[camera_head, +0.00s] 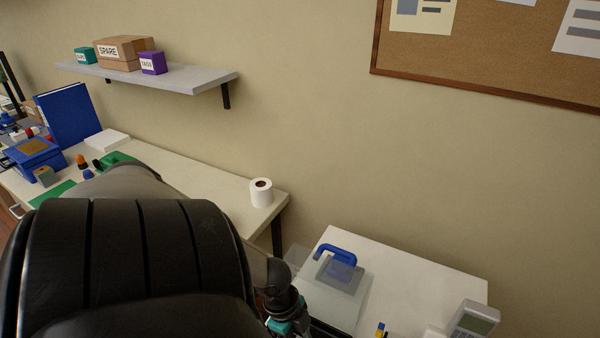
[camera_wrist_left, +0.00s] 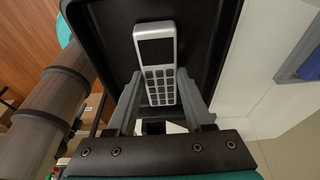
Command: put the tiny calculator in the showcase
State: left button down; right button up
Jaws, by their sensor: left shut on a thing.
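The tiny calculator (camera_wrist_left: 154,40) is silver with a dark screen and dark keys, seen in the left wrist view. My left gripper (camera_wrist_left: 160,98) is shut on it, with a grey finger on each side of its lower part. Behind the calculator is a black, rimmed tray-like container (camera_wrist_left: 205,50); I cannot tell whether the calculator touches it or whether this is the showcase. In the head view, part of my left wrist (camera_head: 283,312) shows at the bottom, and its fingers and the calculator are hidden. My right gripper is in neither view.
A white table (camera_head: 420,265) at lower right bears a clear box with a blue handle (camera_head: 336,252) and a grey handheld (camera_head: 472,320). A bench (camera_head: 205,185) holds a paper roll (camera_head: 261,192), blue boxes and small items. A shelf (camera_head: 190,82) hangs above.

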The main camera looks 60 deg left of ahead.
pick_arm(q)
jog(key=shift+f, duration=0.15)
jog(key=shift+c, duration=1.4)
grip_release()
jog(key=p+v, duration=0.5)
jog(key=v, duration=0.7)
jog(key=shift+d, duration=0.1)
